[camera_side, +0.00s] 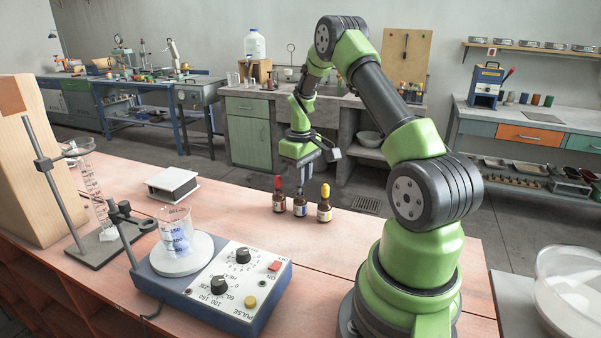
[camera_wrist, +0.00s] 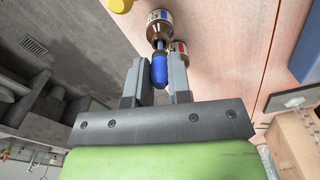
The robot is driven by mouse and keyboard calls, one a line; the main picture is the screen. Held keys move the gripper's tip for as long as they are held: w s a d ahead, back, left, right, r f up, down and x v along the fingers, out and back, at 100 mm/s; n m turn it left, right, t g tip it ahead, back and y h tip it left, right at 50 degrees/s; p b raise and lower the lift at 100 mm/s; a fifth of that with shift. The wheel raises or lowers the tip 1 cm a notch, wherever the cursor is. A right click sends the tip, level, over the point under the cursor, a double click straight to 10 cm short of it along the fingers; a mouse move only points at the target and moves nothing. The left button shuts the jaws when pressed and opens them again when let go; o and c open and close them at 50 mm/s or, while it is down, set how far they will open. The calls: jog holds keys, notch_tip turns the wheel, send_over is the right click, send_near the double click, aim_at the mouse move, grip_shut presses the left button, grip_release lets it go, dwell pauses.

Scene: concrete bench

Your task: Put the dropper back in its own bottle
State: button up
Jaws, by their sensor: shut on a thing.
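My gripper (camera_wrist: 161,82) is shut on the blue bulb of a dropper (camera_wrist: 160,70). In the wrist view the dropper's narrow stem points at the neck of a brown bottle (camera_wrist: 159,27) with a white label. In the side view my gripper (camera_side: 300,183) points down over this middle bottle (camera_side: 300,207). The stem's tip appears at or just over the bottle mouth; I cannot tell whether it is inside. A red-capped bottle (camera_side: 279,199) stands left and a yellow-capped bottle (camera_side: 324,208) right. The yellow cap shows in the wrist view (camera_wrist: 121,4).
A hotplate (camera_side: 215,280) with a beaker (camera_side: 176,228) on it stands at front left. A clear bowl (camera_side: 570,285) is at the right edge. The wooden bench around the bottles is mostly clear.

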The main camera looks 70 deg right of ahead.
jog(key=shift+f, duration=0.9)
jog(key=o, duration=1.1)
jog(key=shift+r, duration=0.15)
jog(key=shift+r, duration=3.4)
jog(key=shift+a, duration=0.1)
jog(key=w+a+r+t, duration=0.2)
jog(key=a+r, duration=0.7)
jog(key=s+a+r+t, duration=0.1)
jog(key=s+a+r, duration=0.1)
jog(key=s+a, duration=0.2)
jog(key=s+a+r+t+y, duration=0.1)
jog(key=s+a+r+t, duration=0.1)
jog(key=s+a, duration=0.3)
jog(key=s+a+r+m+t+y, duration=0.1)
jog(key=s+a, duration=0.4)
jog(key=a, duration=0.5)
jog(key=shift+a+r+t, duration=0.2)
jog(key=shift+r+t, duration=0.4)
jog(key=shift+r, duration=0.7)
